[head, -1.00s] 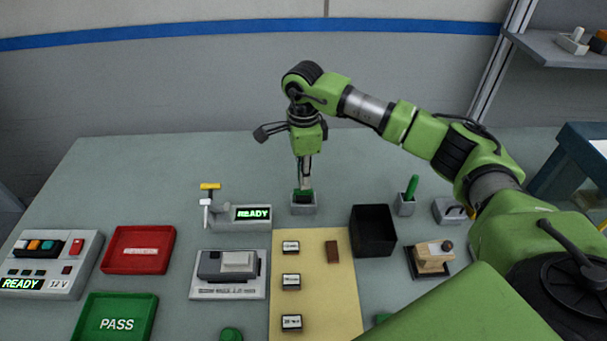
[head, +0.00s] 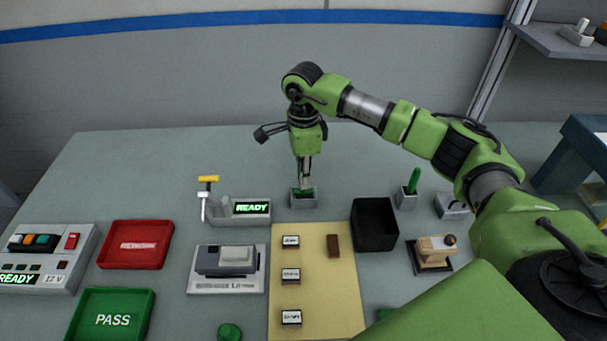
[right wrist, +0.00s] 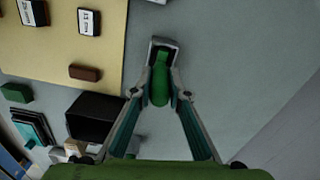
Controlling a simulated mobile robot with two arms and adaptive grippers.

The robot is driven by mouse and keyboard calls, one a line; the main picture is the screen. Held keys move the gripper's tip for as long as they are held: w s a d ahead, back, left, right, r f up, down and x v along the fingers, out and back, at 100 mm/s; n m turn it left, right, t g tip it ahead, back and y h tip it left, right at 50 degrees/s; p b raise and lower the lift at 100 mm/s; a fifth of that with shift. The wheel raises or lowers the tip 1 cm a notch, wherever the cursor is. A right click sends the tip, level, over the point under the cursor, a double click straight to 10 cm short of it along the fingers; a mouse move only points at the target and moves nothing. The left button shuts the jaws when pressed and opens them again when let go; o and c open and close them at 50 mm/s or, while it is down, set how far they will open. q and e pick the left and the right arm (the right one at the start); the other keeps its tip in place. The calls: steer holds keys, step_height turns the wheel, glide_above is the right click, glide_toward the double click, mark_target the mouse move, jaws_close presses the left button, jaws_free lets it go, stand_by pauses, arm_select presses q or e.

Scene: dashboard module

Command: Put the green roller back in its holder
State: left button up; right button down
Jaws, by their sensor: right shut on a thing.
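The green roller (right wrist: 160,85) is between the fingers of my right gripper (right wrist: 162,92), which is shut on it. A small grey holder (right wrist: 163,46) with a dark inside is just beyond the fingertips in the right wrist view, in line with the roller. In the head view, the right gripper (head: 304,184) points down over the grey holder (head: 303,202), and green of the roller (head: 302,192) shows at the holder's top. The fingers partly hide the roller, so I cannot tell how deep it sits. My left gripper is not in view.
A black bin (head: 374,224) stands right of the holder, near a grey cup with a green stick (head: 413,181). A tester with a READY display (head: 250,209) stands close on the left. A yellow mat (head: 325,285) lies in front. The table behind is clear.

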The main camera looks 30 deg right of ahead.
steer(key=shift+f, duration=0.3)
steer(key=c, duration=1.9)
jaws_free()
step_height(320, 180, up, 12)
